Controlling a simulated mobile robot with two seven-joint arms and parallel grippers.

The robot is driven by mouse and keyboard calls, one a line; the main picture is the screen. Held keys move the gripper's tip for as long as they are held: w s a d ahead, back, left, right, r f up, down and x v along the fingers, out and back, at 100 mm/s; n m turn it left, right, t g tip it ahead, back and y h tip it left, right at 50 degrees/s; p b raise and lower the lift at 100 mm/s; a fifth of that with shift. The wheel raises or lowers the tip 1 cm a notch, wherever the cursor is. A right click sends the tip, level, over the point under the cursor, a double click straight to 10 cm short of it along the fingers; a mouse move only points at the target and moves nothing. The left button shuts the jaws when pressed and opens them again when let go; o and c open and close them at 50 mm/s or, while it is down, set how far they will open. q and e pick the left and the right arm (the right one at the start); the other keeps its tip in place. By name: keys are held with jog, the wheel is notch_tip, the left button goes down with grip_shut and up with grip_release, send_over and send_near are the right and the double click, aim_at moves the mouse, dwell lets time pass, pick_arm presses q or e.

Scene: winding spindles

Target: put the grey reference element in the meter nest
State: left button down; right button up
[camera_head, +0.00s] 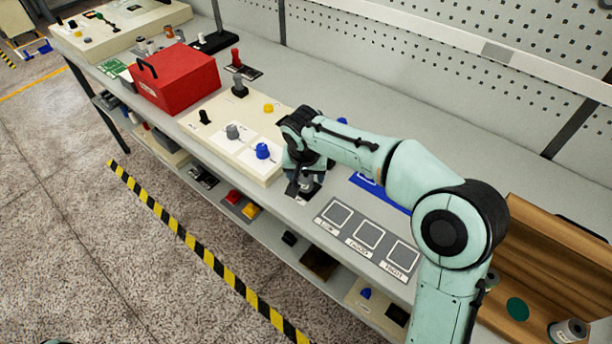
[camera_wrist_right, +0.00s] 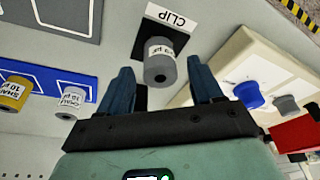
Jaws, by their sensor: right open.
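A grey labelled cylinder (camera_wrist_right: 160,62) stands on a black pad marked CLIP (camera_wrist_right: 160,35) in the right wrist view. My right gripper (camera_head: 303,188) is open, with its two blue fingers on either side of this cylinder; I cannot tell whether they touch it. I cannot tell from the labels which is the reference element. No meter nest can be made out for certain; a cream panel (camera_head: 215,145) with knobs lies left of the gripper. My left gripper is out of view.
A yellow labelled cylinder (camera_wrist_right: 14,92) stands by the mat. A grey plate with three framed squares (camera_head: 367,238) lies at the bench front. A red box (camera_head: 175,78) stands further left. A wooden rack (camera_head: 550,265) is at the right. Bare bench lies along the back wall.

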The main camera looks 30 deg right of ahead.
jog(key=p+v, duration=0.1)
jog(key=v, duration=0.9)
jog(key=shift+f, duration=0.15)
